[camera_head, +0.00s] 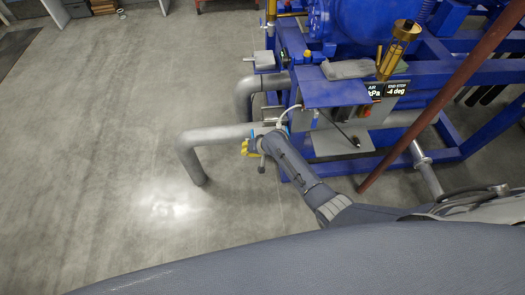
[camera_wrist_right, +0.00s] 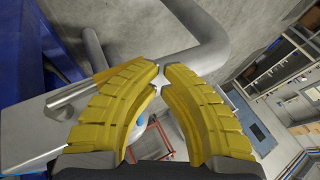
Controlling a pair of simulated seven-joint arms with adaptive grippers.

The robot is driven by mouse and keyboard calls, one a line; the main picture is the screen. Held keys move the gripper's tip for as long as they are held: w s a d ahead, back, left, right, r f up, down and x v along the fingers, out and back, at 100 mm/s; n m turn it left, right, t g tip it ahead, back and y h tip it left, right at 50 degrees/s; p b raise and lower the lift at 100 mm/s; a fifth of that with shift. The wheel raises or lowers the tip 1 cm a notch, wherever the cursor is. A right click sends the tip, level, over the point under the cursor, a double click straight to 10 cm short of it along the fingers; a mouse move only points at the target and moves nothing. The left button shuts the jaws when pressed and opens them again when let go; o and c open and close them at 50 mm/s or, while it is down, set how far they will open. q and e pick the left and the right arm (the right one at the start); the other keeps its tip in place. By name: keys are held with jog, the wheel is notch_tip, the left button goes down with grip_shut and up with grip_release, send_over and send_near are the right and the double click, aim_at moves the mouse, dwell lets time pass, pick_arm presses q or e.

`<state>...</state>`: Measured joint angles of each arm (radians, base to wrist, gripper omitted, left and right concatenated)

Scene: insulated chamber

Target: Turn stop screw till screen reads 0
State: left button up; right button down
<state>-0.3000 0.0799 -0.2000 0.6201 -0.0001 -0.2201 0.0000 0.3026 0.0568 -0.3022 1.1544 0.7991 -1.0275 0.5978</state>
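The END STOP screen (camera_head: 396,90) on the grey panel reads -4 deg. I cannot tell for sure which part is the stop screw. A brass cylindrical fitting (camera_head: 400,45) stands upright above the panel. My right gripper (camera_head: 246,148), with yellow fingers, is at the left side of the blue rig, near the grey bent pipe (camera_head: 215,137) and well away from the screen. In the right wrist view, its fingertips (camera_wrist_right: 162,70) nearly meet, and I see nothing held between them. My left gripper is not in view.
The blue rig frame (camera_head: 437,152) fills the right. A grey flat plate (camera_head: 327,143) lies below the panel. A brown-red bar (camera_head: 440,90) crosses in front of the rig. An AIR kPa screen (camera_head: 373,90) is beside the END STOP screen. The floor (camera_head: 110,130) at left is clear.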

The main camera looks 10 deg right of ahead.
jog(key=v, duration=0.6)
dwell(0.6)
jog(key=shift+d, duration=0.1)
